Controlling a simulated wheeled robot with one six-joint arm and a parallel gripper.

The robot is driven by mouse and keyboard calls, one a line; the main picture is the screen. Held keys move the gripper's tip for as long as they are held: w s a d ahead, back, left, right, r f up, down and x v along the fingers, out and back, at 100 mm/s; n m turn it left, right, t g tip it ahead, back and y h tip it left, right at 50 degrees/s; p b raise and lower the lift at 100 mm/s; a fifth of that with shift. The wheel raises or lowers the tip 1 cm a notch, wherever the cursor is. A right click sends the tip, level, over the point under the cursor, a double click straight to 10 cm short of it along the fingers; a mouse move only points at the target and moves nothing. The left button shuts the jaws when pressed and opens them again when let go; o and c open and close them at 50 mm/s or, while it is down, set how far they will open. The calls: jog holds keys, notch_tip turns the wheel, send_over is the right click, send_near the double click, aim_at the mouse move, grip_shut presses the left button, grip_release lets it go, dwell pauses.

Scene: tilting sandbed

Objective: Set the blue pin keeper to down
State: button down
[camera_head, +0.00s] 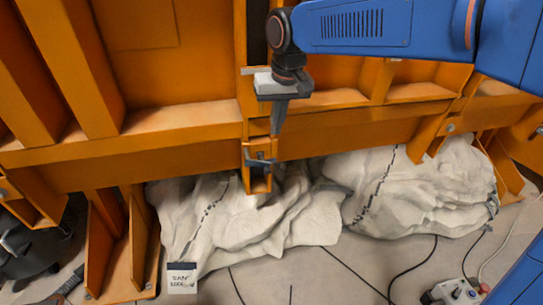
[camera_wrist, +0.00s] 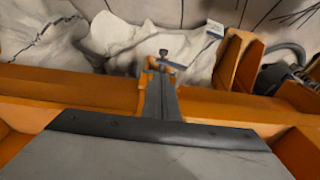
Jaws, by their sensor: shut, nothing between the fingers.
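The blue pin keeper (camera_head: 261,161) looks like a small dark blue-grey cross-shaped piece on the front of an orange bracket (camera_head: 258,184) below the long orange beam. In the wrist view the keeper (camera_wrist: 166,57) shows just beyond my fingertips, with a knob on top. My gripper (camera_head: 275,132) points down in front of the beam, a little above and right of the keeper. Its fingers are closed together and empty, and they also show in the wrist view (camera_wrist: 160,78). A small gap seems to lie between fingertips and keeper; contact cannot be told.
The orange beam (camera_head: 190,125) and its upright ribs stand close behind my gripper.

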send_over(268, 168)
jog(key=s, duration=0.1)
jog(key=f, duration=1.1)
jog(key=shift+d+f, duration=0.4)
jog(key=shift+a+f, duration=0.1)
jog(key=shift+f, duration=0.75)
jog(key=shift+w+d+f, duration=0.1)
jog(key=shift+d+f, duration=0.1)
jog(key=shift+f, duration=0.55)
